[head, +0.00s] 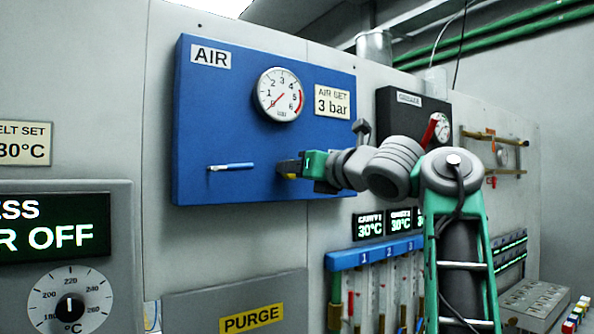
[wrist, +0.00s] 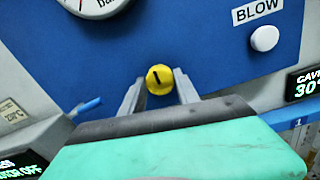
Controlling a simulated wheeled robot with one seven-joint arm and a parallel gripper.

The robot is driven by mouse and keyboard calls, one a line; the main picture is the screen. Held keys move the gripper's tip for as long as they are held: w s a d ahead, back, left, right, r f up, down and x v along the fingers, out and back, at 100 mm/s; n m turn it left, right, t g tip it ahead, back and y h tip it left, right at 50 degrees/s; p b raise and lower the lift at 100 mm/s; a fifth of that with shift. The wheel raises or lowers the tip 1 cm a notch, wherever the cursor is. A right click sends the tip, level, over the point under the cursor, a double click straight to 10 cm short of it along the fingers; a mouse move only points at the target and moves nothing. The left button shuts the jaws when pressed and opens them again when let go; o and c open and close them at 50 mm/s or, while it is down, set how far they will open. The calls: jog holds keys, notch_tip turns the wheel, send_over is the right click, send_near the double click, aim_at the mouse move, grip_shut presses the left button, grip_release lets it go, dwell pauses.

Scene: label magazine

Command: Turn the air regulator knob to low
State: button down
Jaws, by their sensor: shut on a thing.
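The air regulator knob (wrist: 160,79) is a round yellow knob with a short black mark, on the blue AIR panel (head: 230,120). In the wrist view, the two grey fingers of my gripper (wrist: 159,86) stand on either side of it, shut on it. In the head view my gripper (head: 290,168) reaches the panel from the right and hides most of the knob. The pressure gauge (head: 281,94) above has its red needle pointing down-left, near 0. No low marking shows around the knob.
A blue-handled lever (head: 231,166) is left of my gripper. A sign (head: 332,102) reads AIR SET 3 bar. A white BLOW button (wrist: 264,38) is right of the knob. Below are a PURGE label (head: 251,318) and a blue manifold (head: 375,252) with several tubes.

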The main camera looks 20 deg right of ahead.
dwell(0.4)
jog(key=c, duration=0.9)
grip_release()
jog(key=b+v, duration=0.1)
jog(key=v, duration=0.6)
jog(key=shift+s, duration=0.4)
